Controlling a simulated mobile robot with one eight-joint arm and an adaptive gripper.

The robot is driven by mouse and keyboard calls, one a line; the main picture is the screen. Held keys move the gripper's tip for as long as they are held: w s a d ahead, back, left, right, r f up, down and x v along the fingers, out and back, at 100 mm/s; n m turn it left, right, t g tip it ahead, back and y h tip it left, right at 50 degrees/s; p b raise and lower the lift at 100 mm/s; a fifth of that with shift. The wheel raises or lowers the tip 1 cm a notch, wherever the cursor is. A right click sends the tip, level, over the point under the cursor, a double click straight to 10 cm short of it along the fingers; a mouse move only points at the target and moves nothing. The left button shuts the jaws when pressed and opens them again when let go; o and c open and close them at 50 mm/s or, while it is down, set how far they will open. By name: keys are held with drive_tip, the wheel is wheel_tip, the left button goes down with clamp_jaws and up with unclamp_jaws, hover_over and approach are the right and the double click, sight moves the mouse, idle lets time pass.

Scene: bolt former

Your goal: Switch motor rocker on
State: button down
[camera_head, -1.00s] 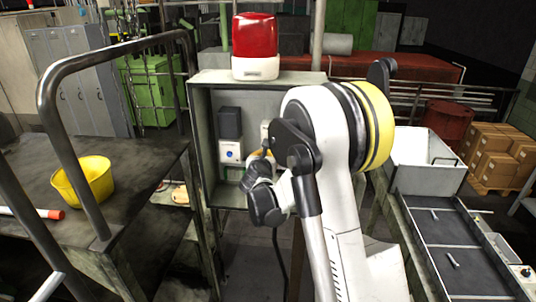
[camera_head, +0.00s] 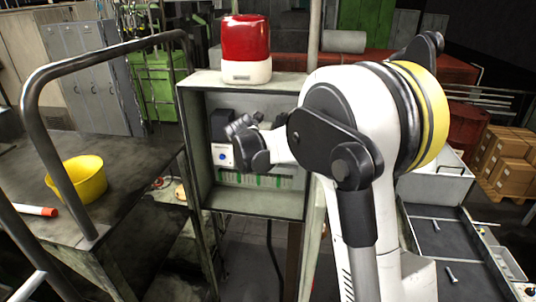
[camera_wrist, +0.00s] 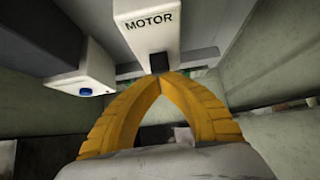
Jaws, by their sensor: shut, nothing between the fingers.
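The white motor switch box (camera_wrist: 150,25), lettered MOTOR, hangs at the top of the wrist view. A dark part, seemingly its rocker (camera_wrist: 158,63), shows at its lower end; whether it is on or off cannot be told. My gripper (camera_wrist: 160,76) is shut and empty, its yellow fingertips together just below that dark part. I cannot tell whether they touch it. In the head view my arm reaches into the open grey cabinet (camera_head: 292,203) and hides the motor box and fingers.
A white box with a blue button (camera_wrist: 85,78) sits left of the motor box; it also shows in the head view (camera_head: 222,156). Cabinet walls close in around my gripper. A red beacon (camera_head: 246,40) stands on top. A bench with a railing and yellow bowl (camera_head: 82,178) is at left.

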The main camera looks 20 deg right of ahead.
drive_tip(key=shift+w+a+r+p, duration=0.15)
drive_tip(key=shift+r+p, duration=0.15)
drive_tip(key=shift+r, duration=0.6)
drive_tip(key=shift+r, duration=0.1)
